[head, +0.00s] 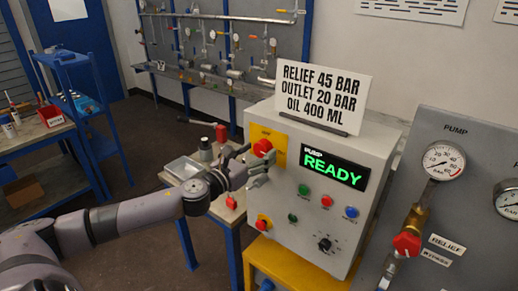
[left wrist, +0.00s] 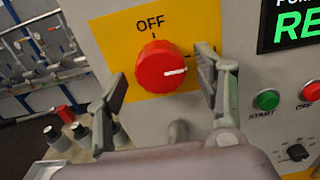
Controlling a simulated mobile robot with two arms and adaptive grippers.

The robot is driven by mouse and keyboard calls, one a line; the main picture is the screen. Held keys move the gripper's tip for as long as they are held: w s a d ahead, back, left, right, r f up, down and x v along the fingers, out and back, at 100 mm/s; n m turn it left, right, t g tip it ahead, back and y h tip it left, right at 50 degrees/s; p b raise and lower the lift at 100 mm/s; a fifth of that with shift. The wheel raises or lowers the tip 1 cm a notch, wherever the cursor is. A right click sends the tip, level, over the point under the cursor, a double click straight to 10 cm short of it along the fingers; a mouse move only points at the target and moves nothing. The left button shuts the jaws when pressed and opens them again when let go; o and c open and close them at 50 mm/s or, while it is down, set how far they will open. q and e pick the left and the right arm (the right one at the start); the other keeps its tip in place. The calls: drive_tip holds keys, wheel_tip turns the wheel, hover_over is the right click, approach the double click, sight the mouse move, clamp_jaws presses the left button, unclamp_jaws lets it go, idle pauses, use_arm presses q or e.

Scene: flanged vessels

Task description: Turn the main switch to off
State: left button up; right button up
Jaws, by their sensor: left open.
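The main switch is a round red knob (head: 263,147) on a yellow plate (head: 257,132) at the upper left of the grey pump box's front. In the left wrist view the knob (left wrist: 157,70) has a white mark pointing right, toward a line on the plate. The word OFF (left wrist: 150,23) stands above the knob. My left gripper (head: 258,168) is open in front of the switch. In the left wrist view its fingers are on either side of the knob, with the right finger nearer and hiding the label there. Whether it touches cannot be told. My right gripper is not in view.
The pump box (head: 290,200) has a green READY display (head: 334,167), small buttons, a black dial (head: 325,244) and a lower red button (head: 263,223). A sign (head: 322,90) stands on top. A small table with bottles and a tray (head: 184,167) is behind my arm. A gauge panel (head: 470,165) stands right.

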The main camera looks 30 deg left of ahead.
use_arm(q)
drive_tip(key=shift+w+d, duration=0.1)
drive_tip(key=shift+w, duration=0.35)
drive_tip(key=shift+c, duration=0.5)
drive_tip(key=c, duration=1.1)
